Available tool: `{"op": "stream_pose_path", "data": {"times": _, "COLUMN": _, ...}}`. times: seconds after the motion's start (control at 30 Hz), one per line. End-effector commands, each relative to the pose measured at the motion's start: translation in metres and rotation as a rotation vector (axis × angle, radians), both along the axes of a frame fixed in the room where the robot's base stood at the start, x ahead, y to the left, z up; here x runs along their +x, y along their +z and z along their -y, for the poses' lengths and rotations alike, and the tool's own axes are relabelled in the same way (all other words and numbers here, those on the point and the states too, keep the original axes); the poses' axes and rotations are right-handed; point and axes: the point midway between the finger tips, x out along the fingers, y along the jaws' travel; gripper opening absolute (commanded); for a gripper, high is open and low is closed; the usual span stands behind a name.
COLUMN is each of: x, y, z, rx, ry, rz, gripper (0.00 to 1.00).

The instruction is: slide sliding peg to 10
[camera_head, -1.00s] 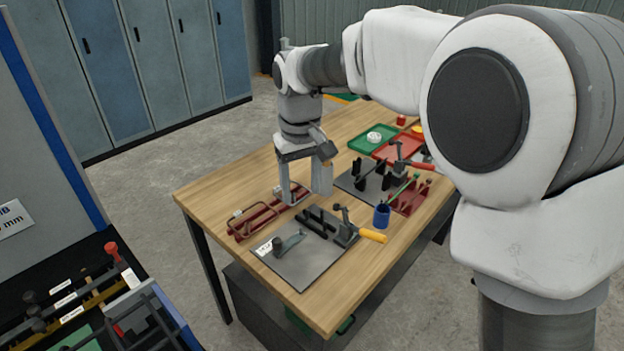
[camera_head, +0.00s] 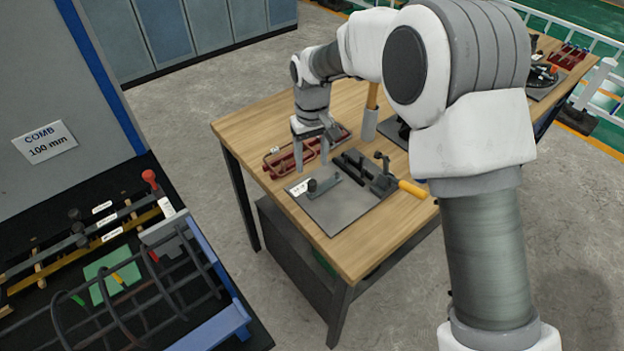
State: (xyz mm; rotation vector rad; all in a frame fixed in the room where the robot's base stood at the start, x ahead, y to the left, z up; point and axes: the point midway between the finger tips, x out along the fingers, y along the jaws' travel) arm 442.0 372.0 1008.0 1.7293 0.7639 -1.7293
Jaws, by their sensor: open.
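A grey steel plate (camera_head: 338,217) lies at the front of the wooden table. On it are a short dark upright peg (camera_head: 312,185), a grey angled bar and black blocks (camera_head: 352,163). The dark peg may be the sliding peg; I cannot tell for sure. A small white label (camera_head: 298,188) sits beside it, and no number 10 is readable. My gripper (camera_head: 312,166) points down, open, with its fingers apart just behind the peg in the picture. No contact is visible, and its exact height is unclear.
Red racks (camera_head: 283,160) lie close behind my gripper. A left bench holds a red-knobbed rod (camera_head: 149,177), bars and a dark rebar cage (camera_head: 125,310). My arm hides the table's right part.

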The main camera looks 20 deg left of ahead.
Motion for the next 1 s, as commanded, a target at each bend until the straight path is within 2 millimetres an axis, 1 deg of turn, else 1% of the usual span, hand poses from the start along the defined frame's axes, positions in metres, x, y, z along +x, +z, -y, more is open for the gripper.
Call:
{"op": "stream_pose_path", "data": {"times": 0.03, "x": -0.001, "y": -0.013, "z": 0.001, "rx": -0.004, "ry": 0.0, "rz": -0.003, "gripper": 0.61}}
{"op": "stream_pose_path", "data": {"times": 0.1, "x": -0.001, "y": -0.028, "z": 0.001, "rx": -0.004, "ry": 0.0, "rz": -0.004, "gripper": 0.61}}
{"op": "stream_pose_path", "data": {"times": 0.2, "x": -0.001, "y": -0.046, "z": 0.001, "rx": -0.003, "ry": 0.0, "rz": -0.003, "gripper": 0.61}}
{"op": "stream_pose_path", "data": {"times": 0.33, "x": 0.0, "y": -0.064, "z": 0.0, "rx": -0.001, "ry": 0.0, "rz": -0.001, "gripper": 0.61}}
{"op": "stream_pose_path", "data": {"times": 0.5, "x": 0.0, "y": -0.075, "z": 0.0, "rx": -0.001, "ry": 0.0, "rz": -0.001, "gripper": 0.61}}
{"op": "stream_pose_path", "data": {"times": 0.8, "x": 0.0, "y": -0.077, "z": 0.0, "rx": 0.0, "ry": 0.0, "rz": 0.0, "gripper": 0.61}}
{"op": "stream_pose_path", "data": {"times": 0.97, "x": 0.0, "y": -0.077, "z": 0.0, "rx": 0.0, "ry": 0.0, "rz": 0.0, "gripper": 0.33}}
{"op": "stream_pose_path", "data": {"times": 1.0, "x": 0.0, "y": -0.077, "z": 0.0, "rx": 0.0, "ry": 0.0, "rz": 0.0, "gripper": 0.25}}
